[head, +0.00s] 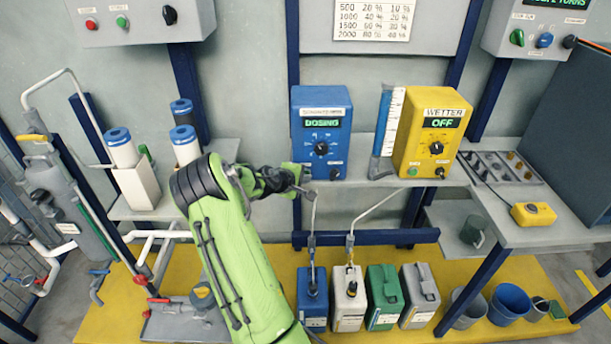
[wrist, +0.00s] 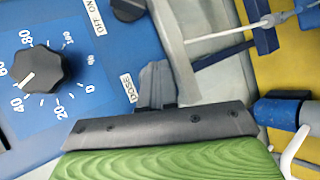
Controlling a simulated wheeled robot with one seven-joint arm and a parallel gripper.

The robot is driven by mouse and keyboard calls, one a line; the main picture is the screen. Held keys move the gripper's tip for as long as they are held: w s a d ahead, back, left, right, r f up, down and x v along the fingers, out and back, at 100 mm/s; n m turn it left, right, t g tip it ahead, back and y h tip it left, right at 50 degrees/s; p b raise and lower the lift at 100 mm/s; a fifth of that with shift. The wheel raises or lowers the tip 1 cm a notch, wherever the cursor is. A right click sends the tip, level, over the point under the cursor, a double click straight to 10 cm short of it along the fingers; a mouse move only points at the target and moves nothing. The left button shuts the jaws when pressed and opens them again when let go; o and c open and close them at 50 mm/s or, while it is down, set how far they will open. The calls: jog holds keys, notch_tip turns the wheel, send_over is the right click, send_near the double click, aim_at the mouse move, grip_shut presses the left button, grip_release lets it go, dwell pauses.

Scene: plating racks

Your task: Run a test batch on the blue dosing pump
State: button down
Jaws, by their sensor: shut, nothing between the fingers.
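The blue dosing pump (head: 321,105) stands on the left part of the shelf, and its green display (head: 322,123) reads DOSING. Its dial knob (head: 321,148) is black; in the wrist view the knob (wrist: 42,69) has its white pointer near the 40 mark. A second dark knob (wrist: 128,8) sits beside the OFF/ON label. My gripper (head: 300,180) is shut and empty at the pump's lower left front. In the wrist view its grey fingertips (wrist: 157,82) are beside the DOSE label (wrist: 128,88). They hide the DOSE button, and contact cannot be told.
A yellow WETTER pump (head: 430,128) reading OFF stands to the right. Hoses lead down to blue (head: 313,300) and white (head: 347,300) canisters. A clear column (head: 388,135) stands between the pumps. White cylinders with blue caps stand left of my arm.

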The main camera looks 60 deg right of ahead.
jog(key=shift+s+a, duration=0.4)
jog(key=shift+a, duration=0.4)
jog(key=shift+s+a+b, duration=0.2)
jog(key=shift+s+a, duration=0.2)
jog(key=shift+a, duration=0.35)
jog(key=shift+s+a+b, duration=0.15)
jog(key=shift+s+a, duration=0.2)
jog(key=shift+a, duration=0.4)
jog(key=shift+s+a+b, duration=0.2)
jog(key=shift+s+a, duration=0.2)
jog(key=shift+a, duration=0.35)
